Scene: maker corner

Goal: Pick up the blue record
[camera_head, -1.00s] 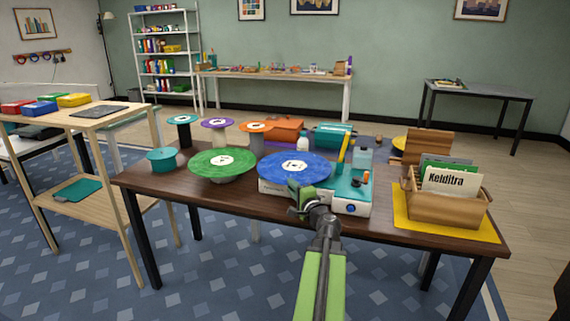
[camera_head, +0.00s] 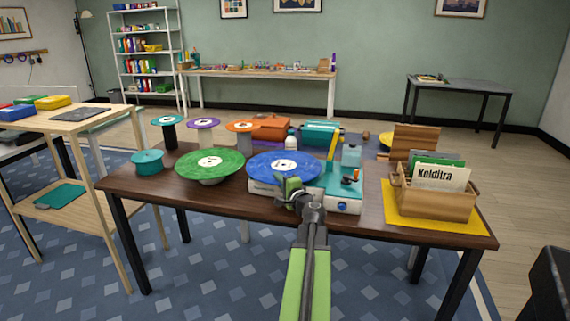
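The blue record (camera_head: 270,165) lies flat on the white and teal record player (camera_head: 342,191) on the brown table. It has a white centre label. My gripper (camera_head: 292,187) is at the record's front right edge and overlaps it in the picture. The fingers are small and partly hidden by my wrist, so I cannot tell whether they touch the record or how far apart they are.
A green record (camera_head: 209,164) on a stand is just left of the blue one. Several coloured discs on spools stand behind it. A wooden crate (camera_head: 436,203) with record sleeves sits on a yellow mat (camera_head: 398,216) at the right. The table's front edge lies under my arm.

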